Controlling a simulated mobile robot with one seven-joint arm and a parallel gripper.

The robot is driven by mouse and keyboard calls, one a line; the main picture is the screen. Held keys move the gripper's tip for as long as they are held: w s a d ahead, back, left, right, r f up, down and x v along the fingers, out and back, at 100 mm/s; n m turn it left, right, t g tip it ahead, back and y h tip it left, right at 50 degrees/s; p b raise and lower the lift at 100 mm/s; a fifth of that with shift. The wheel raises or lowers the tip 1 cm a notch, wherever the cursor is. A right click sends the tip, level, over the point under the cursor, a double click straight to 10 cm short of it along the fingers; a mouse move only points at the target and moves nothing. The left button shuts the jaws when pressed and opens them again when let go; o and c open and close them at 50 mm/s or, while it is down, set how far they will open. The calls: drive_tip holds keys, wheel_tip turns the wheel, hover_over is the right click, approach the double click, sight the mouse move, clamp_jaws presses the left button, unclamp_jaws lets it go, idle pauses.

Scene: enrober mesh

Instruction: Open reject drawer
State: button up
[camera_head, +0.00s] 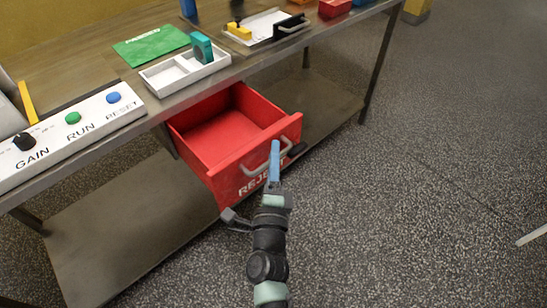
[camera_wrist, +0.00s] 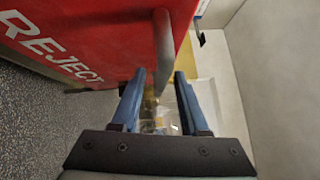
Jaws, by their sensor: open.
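The red reject drawer (camera_head: 215,137) is pulled out from under the table, and its empty inside shows. Its front, lettered REJECT, also shows in the wrist view (camera_wrist: 100,40). A grey bar handle (camera_head: 262,162) runs across the drawer front; it shows in the wrist view too (camera_wrist: 163,45). My gripper (camera_head: 275,160) is in front of the drawer at the handle. In the wrist view its two blue fingers (camera_wrist: 158,98) stand apart, with the handle's near end between or just beyond their tips. I cannot tell whether they touch it.
Above the drawer, the table (camera_head: 222,28) carries a white divided tray (camera_head: 160,83) with a teal block, a green mat (camera_head: 150,45) and a control panel (camera_head: 75,130) with knob and buttons. A lower shelf (camera_head: 125,225) runs beneath.

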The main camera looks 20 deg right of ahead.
drive_tip(key=shift+s, duration=0.1)
drive_tip(key=v, duration=1.2)
drive_tip(key=shift+s+a, duration=0.15)
drive_tip(key=shift+s, duration=0.2)
drive_tip(key=w+a+r+n+t+y, duration=0.25)
drive_tip(key=r+n, duration=0.25)
drive_tip(key=r, duration=0.6)
drive_tip(key=w+a+r+n+t+y, duration=0.2)
drive_tip(key=w+a+r+n+y, duration=0.3)
drive_tip(key=r, duration=0.6)
drive_tip(key=w+a+r+n+t+y, duration=0.1)
drive_tip(key=w+a+r+n+t, duration=0.15)
drive_tip(key=r+n, duration=0.6)
drive_tip(key=s+a+r+n+t+p, duration=0.1)
drive_tip(key=s+r+n+t, duration=0.15)
drive_tip(key=s+r, duration=0.7)
drive_tip(key=s+r+n+t+p, duration=0.15)
drive_tip(key=r+n, duration=0.25)
drive_tip(key=r, duration=1.3)
wheel_tip(320, 180, up, 16)
drive_tip(key=g+p, duration=0.1)
drive_tip(key=p, duration=1.4)
drive_tip(key=shift+f, duration=0.2)
